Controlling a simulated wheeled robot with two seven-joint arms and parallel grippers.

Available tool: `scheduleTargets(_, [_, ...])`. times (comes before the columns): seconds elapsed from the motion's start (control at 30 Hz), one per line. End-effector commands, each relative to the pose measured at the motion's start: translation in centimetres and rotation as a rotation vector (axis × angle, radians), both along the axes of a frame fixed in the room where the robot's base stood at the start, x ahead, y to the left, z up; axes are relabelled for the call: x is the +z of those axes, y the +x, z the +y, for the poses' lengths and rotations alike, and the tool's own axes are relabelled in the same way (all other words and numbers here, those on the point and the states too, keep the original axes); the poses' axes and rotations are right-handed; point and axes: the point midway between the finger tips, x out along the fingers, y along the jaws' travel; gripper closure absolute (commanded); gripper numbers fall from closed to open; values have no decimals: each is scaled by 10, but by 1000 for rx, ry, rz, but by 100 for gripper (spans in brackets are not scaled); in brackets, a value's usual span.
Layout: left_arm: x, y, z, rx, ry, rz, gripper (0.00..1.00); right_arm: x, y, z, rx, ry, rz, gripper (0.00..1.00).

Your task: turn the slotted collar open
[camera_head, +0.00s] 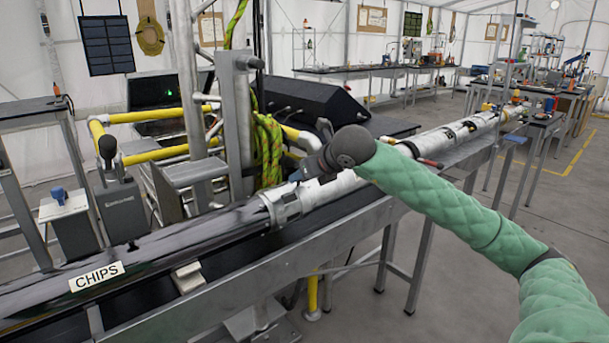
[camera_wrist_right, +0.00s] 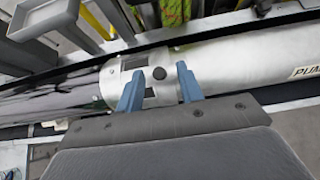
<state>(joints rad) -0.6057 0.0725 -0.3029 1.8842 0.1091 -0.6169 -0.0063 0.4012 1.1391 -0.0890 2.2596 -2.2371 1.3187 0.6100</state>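The slotted collar (camera_head: 284,205) is a silvery ring around the long tube, at the junction of its dark left part and its white-silver right part. In the right wrist view, the collar (camera_wrist_right: 112,85) shows dark slot openings and a small round black knob (camera_wrist_right: 159,73). My right gripper (camera_head: 296,177) reaches down over the tube at the collar. Its two blue fingers (camera_wrist_right: 159,76) stand apart on either side of the knob, with a visible gap to it on both sides. Whether the fingertips touch the tube is unclear. My left gripper is in neither view.
The tube lies along a metal bench (camera_head: 340,232); a "CHIPS" label (camera_head: 96,277) marks its near left part. A metal post (camera_head: 238,130) and green rope (camera_head: 268,150) stand close behind the collar. Yellow rails (camera_head: 155,154) are at left. Open floor lies at right.

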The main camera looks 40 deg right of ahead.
Motion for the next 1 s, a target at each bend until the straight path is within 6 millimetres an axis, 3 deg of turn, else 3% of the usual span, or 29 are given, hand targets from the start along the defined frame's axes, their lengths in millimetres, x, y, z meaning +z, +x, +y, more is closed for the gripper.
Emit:
scheduleTargets(0.23, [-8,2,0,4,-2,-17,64,10,-16,-2,0,-3,0,63])
scheduleTargets(0.33, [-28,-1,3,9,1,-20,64,19,-28,-3,-1,-2,0,63])
scheduleTargets(0.6, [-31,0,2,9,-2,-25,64,40,-56,-5,-1,-2,0,63])
scheduleTargets(1.0, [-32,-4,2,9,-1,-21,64,46,-63,-6,-1,1,0,63])
